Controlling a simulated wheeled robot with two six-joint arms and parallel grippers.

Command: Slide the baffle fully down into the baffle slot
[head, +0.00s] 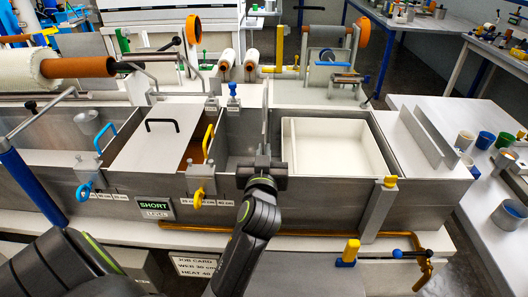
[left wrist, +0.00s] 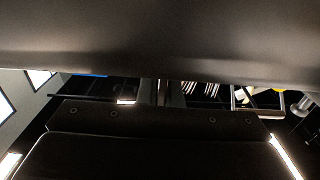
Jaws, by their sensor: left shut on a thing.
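The baffle (head: 266,112) is a thin grey plate, seen almost edge-on and standing upright in the head view. It rises above the bath rim between the middle grey compartment (head: 240,140) and the white-lined compartment. My left gripper (head: 263,158) is shut on its near edge, at about the height of the front rim. In the left wrist view a blurred grey surface fills the top, and I cannot tell what it is. The baffle slot and the plate's lower edge are hidden, so I cannot tell how deep the plate sits. My right gripper is not in view.
A white-lined compartment (head: 335,148) lies right of the baffle. A grey lid with a black handle (head: 160,140) and a yellow handle (head: 208,140) are to the left. Rollers (head: 252,60) stand behind. A side table with cups (head: 487,139) is at right.

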